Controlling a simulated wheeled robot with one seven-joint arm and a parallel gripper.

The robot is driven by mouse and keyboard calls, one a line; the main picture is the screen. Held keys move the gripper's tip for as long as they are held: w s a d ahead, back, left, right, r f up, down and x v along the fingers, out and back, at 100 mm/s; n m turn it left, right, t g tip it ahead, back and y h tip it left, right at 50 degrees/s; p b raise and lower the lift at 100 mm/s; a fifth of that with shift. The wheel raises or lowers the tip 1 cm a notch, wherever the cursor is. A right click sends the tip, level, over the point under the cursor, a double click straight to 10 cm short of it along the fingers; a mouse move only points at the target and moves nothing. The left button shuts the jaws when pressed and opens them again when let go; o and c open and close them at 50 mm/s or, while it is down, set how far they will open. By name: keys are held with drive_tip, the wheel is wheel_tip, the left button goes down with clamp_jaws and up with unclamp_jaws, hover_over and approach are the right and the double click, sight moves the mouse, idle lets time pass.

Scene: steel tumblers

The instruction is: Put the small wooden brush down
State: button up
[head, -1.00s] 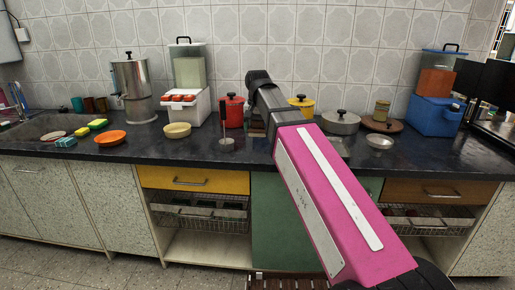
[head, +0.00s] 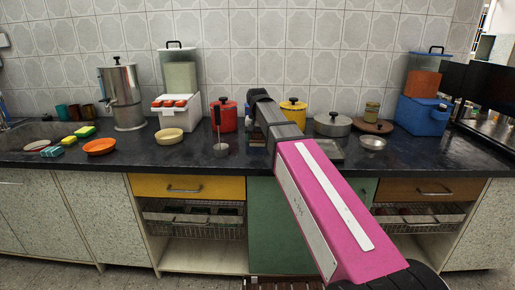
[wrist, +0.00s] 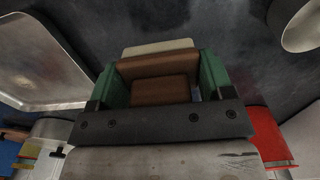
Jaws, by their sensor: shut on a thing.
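The small wooden brush (wrist: 160,68) is between the green fingers of my gripper (wrist: 158,76) in the wrist view. It has a brown wooden body and a pale cream strip (wrist: 158,47) along its far edge. My gripper is shut on it, over the dark countertop (wrist: 205,22). I cannot tell whether the brush touches the counter.
The red pot (wrist: 268,135) is close at lower right. Bare counter (head: 300,160) shows in the head view.

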sight(257, 154)
drive_tip(key=shift+f, duration=2.05)
drive_tip(key=o, duration=1)
drive_tip(key=shift+f, duration=0.1)
drive_tip(key=shift+c, duration=0.2)
wheel_tip(257, 154, up, 12)
drive_tip(key=shift+r, duration=0.1)
